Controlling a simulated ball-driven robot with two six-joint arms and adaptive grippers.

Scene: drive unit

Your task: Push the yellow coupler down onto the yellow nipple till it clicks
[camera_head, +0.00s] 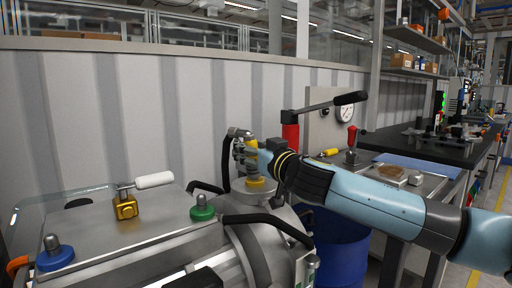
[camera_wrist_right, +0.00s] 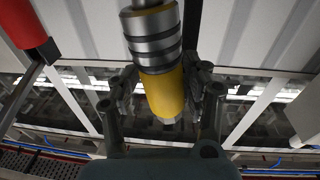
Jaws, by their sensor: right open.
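The yellow coupler (camera_wrist_right: 165,92), a yellow sleeve with a ribbed steel section, fills the middle of the right wrist view. In the head view its yellow part (camera_head: 251,143) shows upright above the yellow-ringed nipple base (camera_head: 255,182) on the grey drive unit. Whether the coupler is seated on the nipple cannot be told, as the gripper partly covers the joint. My right gripper (camera_head: 243,150) is at the coupler, its fingers apart on either side of it; they also show in the right wrist view (camera_wrist_right: 162,95). My left gripper is not in view.
A green nipple (camera_head: 202,209), a blue nipple (camera_head: 55,254) and a brass valve with white handle (camera_head: 126,206) stand on the unit. A red post with a black lever (camera_head: 290,131) stands close behind my wrist. A blue drum (camera_head: 341,250) is below.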

